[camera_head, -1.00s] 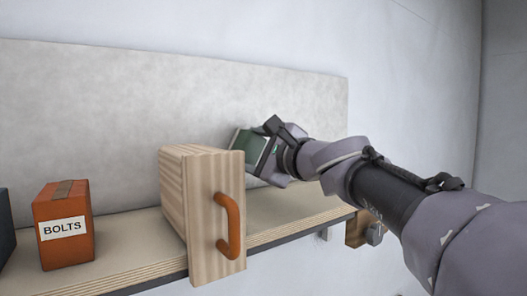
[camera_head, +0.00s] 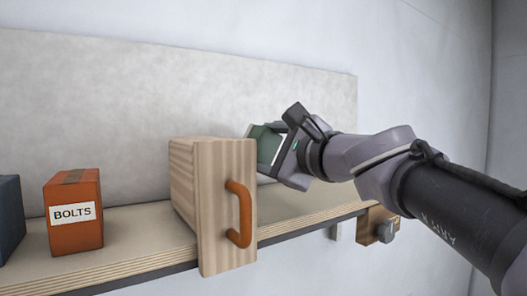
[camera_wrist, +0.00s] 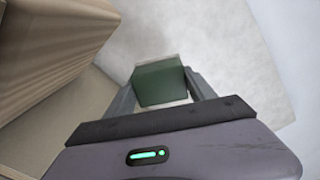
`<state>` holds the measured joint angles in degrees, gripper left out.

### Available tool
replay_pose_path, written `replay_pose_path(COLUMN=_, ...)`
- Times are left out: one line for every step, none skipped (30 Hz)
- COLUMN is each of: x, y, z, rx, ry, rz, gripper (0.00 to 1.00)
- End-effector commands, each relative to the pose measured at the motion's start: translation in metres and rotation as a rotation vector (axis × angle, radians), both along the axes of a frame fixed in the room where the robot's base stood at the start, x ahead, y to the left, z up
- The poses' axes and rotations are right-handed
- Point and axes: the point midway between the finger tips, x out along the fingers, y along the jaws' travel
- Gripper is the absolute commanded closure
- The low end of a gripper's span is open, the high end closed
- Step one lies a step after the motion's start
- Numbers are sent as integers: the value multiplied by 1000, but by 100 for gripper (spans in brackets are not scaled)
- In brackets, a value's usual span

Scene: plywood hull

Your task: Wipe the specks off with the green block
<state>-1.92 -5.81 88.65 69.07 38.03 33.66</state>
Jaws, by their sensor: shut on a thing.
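My gripper (camera_head: 272,151) is shut on the green block (camera_head: 263,138). It is above the shelf, behind and to the right of the wooden box with the orange handle. In the wrist view the green block (camera_wrist: 160,82) sits between the two fingers, in front of the pale grey panel (camera_wrist: 205,40). I cannot tell whether the block touches the panel (camera_head: 120,100). No specks can be made out on the visible panel.
The wooden box (camera_head: 228,205) with an orange handle (camera_head: 241,213) stands on the plywood shelf (camera_head: 130,249), close to my gripper's left. An orange BOLTS box (camera_head: 75,235) and a dark box (camera_head: 10,220) stand further left. A brown block with a grey knob (camera_head: 377,226) is under the shelf's right end.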

Motion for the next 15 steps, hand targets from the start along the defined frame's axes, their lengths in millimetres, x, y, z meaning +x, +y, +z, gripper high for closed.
replay_pose_path(x=-1, y=-1, z=0, rx=0, ry=0, rz=0, gripper=75)
replay_pose_path(x=-2, y=-1, z=0, rx=0, ry=0, rz=0, gripper=75)
replay_pose_path(x=-2, y=-1, z=0, rx=0, ry=0, rz=0, gripper=75)
replay_pose_path(x=-2, y=-1, z=0, rx=0, ry=0, rz=0, gripper=75)
replay_pose_path(x=-2, y=-1, z=0, rx=0, ry=0, rz=0, gripper=75)
replay_pose_path(x=-1, y=-1, z=1, rx=0, ry=0, rz=0, gripper=75)
replay_pose_path(x=-1, y=-1, z=1, rx=0, ry=0, rz=0, gripper=75)
replay_pose_path(x=-2, y=-1, z=1, rx=0, ry=0, rz=0, gripper=75)
replay_pose_path(x=-2, y=-2, z=1, rx=0, ry=0, rz=0, gripper=75)
replay_pose_path(x=-4, y=-3, z=0, rx=0, ry=-1, rz=-1, gripper=75)
replay_pose_path(x=-5, y=-4, z=0, rx=-1, ry=-1, rz=-1, gripper=75)
replay_pose_path(x=-8, y=-6, z=0, rx=-1, ry=-1, rz=-1, gripper=75)
replay_pose_path(x=-11, y=-8, z=0, rx=-1, ry=-1, rz=-1, gripper=75)
replay_pose_path(x=-14, y=-10, z=0, rx=1, ry=-1, rz=-2, gripper=75)
replay_pose_path(x=-18, y=-13, z=0, rx=0, ry=-2, rz=-2, gripper=75)
